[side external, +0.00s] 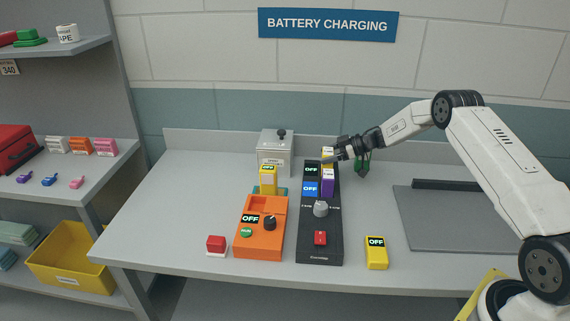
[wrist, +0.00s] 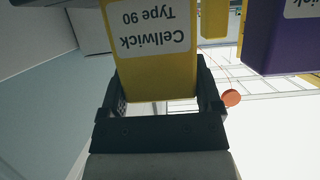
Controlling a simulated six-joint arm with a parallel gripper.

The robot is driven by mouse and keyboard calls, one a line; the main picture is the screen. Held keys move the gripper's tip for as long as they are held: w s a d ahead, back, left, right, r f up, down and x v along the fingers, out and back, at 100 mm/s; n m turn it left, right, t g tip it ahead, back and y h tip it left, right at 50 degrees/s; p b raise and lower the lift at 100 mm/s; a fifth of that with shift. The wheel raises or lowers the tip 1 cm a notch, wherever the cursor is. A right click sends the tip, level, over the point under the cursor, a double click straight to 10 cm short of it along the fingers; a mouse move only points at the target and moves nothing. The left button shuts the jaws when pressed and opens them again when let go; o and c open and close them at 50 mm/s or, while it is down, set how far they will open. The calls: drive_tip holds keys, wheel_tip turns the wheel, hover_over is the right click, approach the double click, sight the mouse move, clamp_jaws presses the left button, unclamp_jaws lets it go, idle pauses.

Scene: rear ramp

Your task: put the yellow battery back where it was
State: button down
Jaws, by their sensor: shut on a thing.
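My gripper (side external: 337,154) is over the back right of the black charger (side external: 320,248). It is shut on a yellow battery (side external: 327,153), which is partly hidden by the gripper in the side view. In the wrist view the jaws (wrist: 160,100) grip both sides of this yellow battery (wrist: 150,50), whose label reads upside down "Cellwick Type 90". I cannot tell whether it is seated in the charger or just above it. A purple battery (side external: 328,183) stands just in front of it. Another yellow battery (side external: 268,180) stands behind the orange charger (side external: 258,243). A third (side external: 376,256) is at the bench's front.
A grey box (side external: 276,149) with a black knob is behind. A red-and-white block (side external: 216,245) is at front left. A grey mat (side external: 450,225) covers the right. The bench's left side is clear.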

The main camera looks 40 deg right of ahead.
drive_tip(key=shift+f, duration=0.65)
idle(0.8)
unclamp_jaws()
drive_tip(key=shift+f, duration=0.15)
drive_tip(key=v, duration=0.8)
drive_tip(key=shift+w, duration=0.1)
